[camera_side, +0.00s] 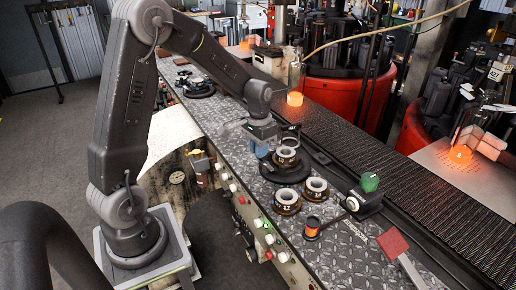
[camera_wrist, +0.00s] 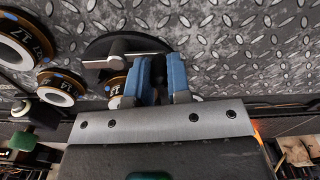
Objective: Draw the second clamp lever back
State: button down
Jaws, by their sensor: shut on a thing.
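My gripper (camera_side: 262,150) is low over the checker-plate bench, at the back left edge of a round black mould base (camera_side: 290,174) that carries a white-topped ring (camera_side: 286,154). In the wrist view, the blue fingers of my gripper (camera_wrist: 165,78) are close together with a dark piece between them. A metal clamp lever (camera_wrist: 125,60) with a short upright post lies across the black base, and its right end reaches the left finger. The grip on the lever is partly hidden by the fingers. In the side view the lever is too small to make out.
Two numbered rings (camera_side: 316,186) stand in front of the base. A second black mould base (camera_side: 199,90) is further back. A dark conveyor (camera_side: 400,160) runs along the right.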

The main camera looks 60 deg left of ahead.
jog(key=shift+w, duration=0.1)
jog(key=c, duration=1.1)
grip_release()
notch_tip(320, 180, up, 14)
jog(key=shift+f, duration=0.1)
jog(key=shift+d, duration=0.1)
jog(key=s+d+t, duration=0.2)
jog(key=s+d, duration=0.3)
jog(key=s+d+r+m+t, duration=0.1)
jog(key=s+d, duration=0.4)
jog(key=s, duration=0.1)
jog(key=s+d+t, duration=0.2)
jog(key=s+d, duration=0.4)
jog(key=shift+r+m+t, duration=0.25)
jog(key=shift+m+t, duration=0.05)
